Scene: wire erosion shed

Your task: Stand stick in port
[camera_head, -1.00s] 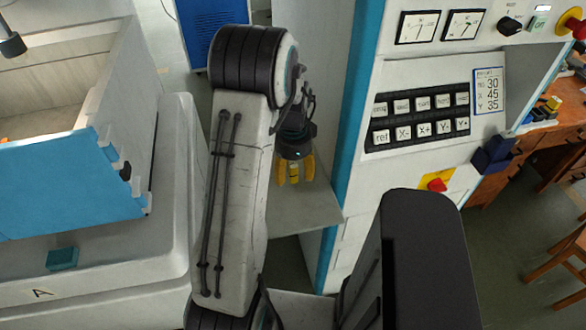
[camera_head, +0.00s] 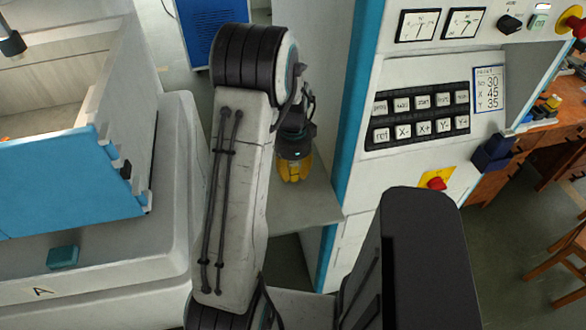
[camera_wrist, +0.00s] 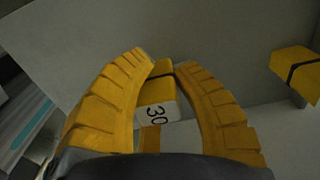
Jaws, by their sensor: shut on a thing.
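My gripper (camera_head: 294,167) hangs over the grey shelf beside the control cabinet in the head view. In the wrist view its yellow fingers (camera_wrist: 162,68) are closed on a yellow stick (camera_wrist: 154,89) with a white label reading "30". The stick lies between the fingers, and its lower part is hidden by the gripper. A second yellow block (camera_wrist: 296,72) with a dark band sits apart to the right in the wrist view. I cannot tell whether the held stick touches the shelf. I cannot make out the port for certain.
The shelf (camera_head: 312,208) is narrow, with the cabinet (camera_head: 350,120) close on its right. The cabinet carries keys, dials and a card (camera_head: 489,90) reading 30, 45, 35. A blue-sided machine tank (camera_head: 65,185) stands to the left. A blue box (camera_head: 215,35) stands behind.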

